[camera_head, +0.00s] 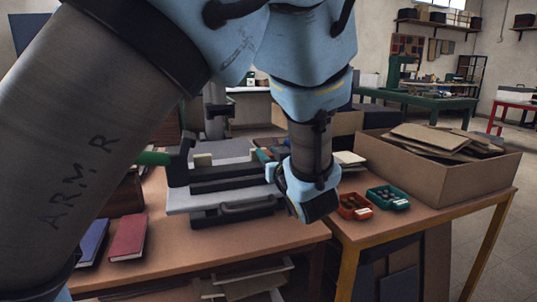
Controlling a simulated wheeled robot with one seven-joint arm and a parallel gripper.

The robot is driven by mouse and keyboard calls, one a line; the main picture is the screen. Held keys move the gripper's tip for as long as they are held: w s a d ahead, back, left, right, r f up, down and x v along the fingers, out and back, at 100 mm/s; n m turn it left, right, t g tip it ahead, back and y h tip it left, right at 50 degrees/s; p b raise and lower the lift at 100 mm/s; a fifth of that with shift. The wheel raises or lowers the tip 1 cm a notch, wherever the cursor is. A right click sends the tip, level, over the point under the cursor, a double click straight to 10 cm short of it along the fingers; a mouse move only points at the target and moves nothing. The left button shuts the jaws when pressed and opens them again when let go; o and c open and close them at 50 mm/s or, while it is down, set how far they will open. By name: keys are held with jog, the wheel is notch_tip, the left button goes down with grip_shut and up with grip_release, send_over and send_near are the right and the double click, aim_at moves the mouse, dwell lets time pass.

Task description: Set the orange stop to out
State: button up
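A dark press-like machine with grey plates (225,195) stands on the near wooden table. A green handle (153,158) sticks out at its left. A small orange piece (268,154) shows at the machine's right, just left of my wrist; it may be the orange stop, but it is small and partly covered, so its setting cannot be read. My gripper (320,206) points down at the right end of the machine. Its fingers are not clear, and whether it touches the machine cannot be told.
An orange-red tray (355,207) and a green tray (388,198) of small parts lie right of my gripper. A cardboard box (440,175) of boards stands behind them. A blue book (91,242) and a red book (129,237) lie at the left. The table's front edge is clear.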

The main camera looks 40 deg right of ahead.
grip_shut()
